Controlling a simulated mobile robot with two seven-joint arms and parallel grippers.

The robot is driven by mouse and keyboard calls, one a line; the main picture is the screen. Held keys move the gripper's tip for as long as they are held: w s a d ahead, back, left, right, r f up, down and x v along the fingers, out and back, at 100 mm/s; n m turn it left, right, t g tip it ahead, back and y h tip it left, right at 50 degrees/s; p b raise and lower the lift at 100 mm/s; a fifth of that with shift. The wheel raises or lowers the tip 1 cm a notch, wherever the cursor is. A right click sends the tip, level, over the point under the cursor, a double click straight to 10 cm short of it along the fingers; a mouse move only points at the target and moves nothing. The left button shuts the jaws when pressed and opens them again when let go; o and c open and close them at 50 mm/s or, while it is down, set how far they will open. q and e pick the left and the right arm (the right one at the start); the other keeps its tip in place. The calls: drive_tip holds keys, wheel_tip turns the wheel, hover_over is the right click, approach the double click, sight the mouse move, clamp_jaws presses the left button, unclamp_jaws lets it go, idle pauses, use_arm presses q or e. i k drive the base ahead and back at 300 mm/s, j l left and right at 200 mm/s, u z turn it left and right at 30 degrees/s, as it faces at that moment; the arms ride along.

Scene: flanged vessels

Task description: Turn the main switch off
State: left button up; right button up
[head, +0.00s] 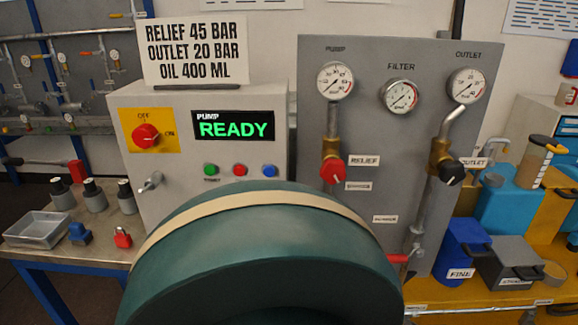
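The main switch (146,135) is a red rotary knob on a yellow plate (166,118), at the upper left of the grey control cabinet's front. "OFF" is printed above the knob and "ON" to its right. The knob's light mark appears to point right, towards "ON". The pump display (234,126) to the right of the switch is lit and reads "READY" in green. Neither of my grippers shows in the head view, and nothing touches the switch.
A large dark green rounded body (260,270) with a beige band stands in front of the cabinet's lower part. Green, red and blue buttons (240,170) sit below the display. A gauge panel (400,130) stands right. A metal tray (38,230) and padlock (122,237) lie left.

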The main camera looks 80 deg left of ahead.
sight(146, 135)
drive_tip(key=u, duration=3.05)
